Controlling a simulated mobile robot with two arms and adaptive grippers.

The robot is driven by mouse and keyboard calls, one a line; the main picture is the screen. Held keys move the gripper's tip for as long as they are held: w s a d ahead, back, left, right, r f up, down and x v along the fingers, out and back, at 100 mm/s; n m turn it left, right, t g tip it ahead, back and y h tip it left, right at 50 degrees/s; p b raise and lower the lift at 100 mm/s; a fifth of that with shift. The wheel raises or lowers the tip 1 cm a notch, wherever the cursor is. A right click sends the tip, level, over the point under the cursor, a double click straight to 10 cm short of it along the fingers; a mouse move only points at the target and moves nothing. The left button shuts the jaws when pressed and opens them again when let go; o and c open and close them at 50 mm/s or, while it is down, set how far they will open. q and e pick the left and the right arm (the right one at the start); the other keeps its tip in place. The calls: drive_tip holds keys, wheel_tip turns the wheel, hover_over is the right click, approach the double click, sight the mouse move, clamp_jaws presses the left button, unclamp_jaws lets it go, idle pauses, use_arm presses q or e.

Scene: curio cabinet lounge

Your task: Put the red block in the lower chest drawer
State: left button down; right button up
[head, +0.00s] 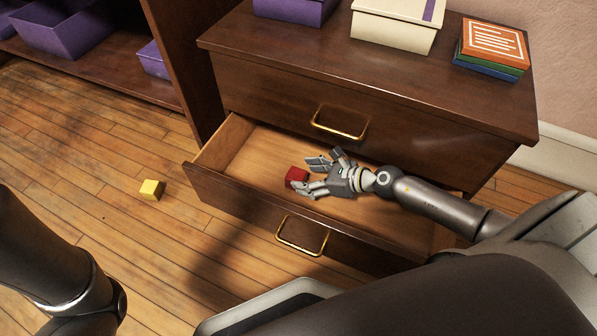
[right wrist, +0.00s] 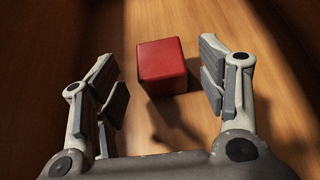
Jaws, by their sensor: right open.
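The red block (head: 296,177) is inside the pulled-out lower chest drawer (head: 230,145), toward its left half. In the right wrist view the red block (right wrist: 162,66) appears on the wooden drawer floor, just ahead of and between the fingers, with a gap on both sides. My right gripper (head: 312,176) is open and reaches into the drawer from the right; in the right wrist view its fingers (right wrist: 160,88) are spread apart and hold nothing. Whether the block rests fully on the drawer floor is hard to tell. My left gripper is out of view; only part of my left arm shows.
The upper drawer with its brass handle (head: 340,123) is shut. A cream box (head: 394,30), a purple box (head: 295,10) and stacked books (head: 491,50) stand on the chest top (head: 330,65). A yellow block (head: 151,190) lies on the floor. A shelf with purple bins (head: 70,38) stands left.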

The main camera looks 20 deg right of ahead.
drive_tip(key=shift+p+v, duration=0.35)
drive_tip(key=shift+v, duration=1.35)
